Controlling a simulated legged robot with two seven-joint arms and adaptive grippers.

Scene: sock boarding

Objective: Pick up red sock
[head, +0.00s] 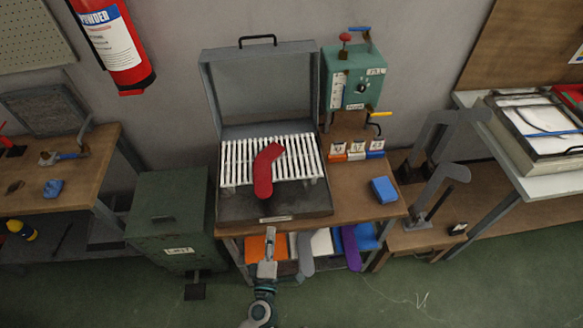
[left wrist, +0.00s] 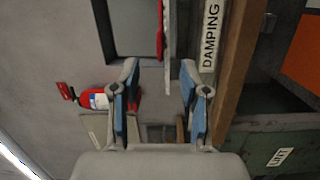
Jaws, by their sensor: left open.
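The red sock (head: 265,170) lies on a white slatted rack (head: 235,163) inside an open grey box (head: 297,210). Its lower end hangs over the rack's front edge. My left gripper (head: 270,236) is in front of the box's front edge, below the sock in the head view, apart from it. In the left wrist view the two blue-padded fingers of the left gripper (left wrist: 158,75) are spread with nothing between them. A thin edge of the sock (left wrist: 160,28) shows beyond the fingertips, beside the white rack (left wrist: 168,45).
The box's raised lid (head: 262,90) stands behind the rack. A green control box (head: 350,85) and a blue block (head: 383,190) are to the right. A green cabinet (head: 168,220) stands left. Grey and purple sock shapes (head: 350,250) hang below the bench.

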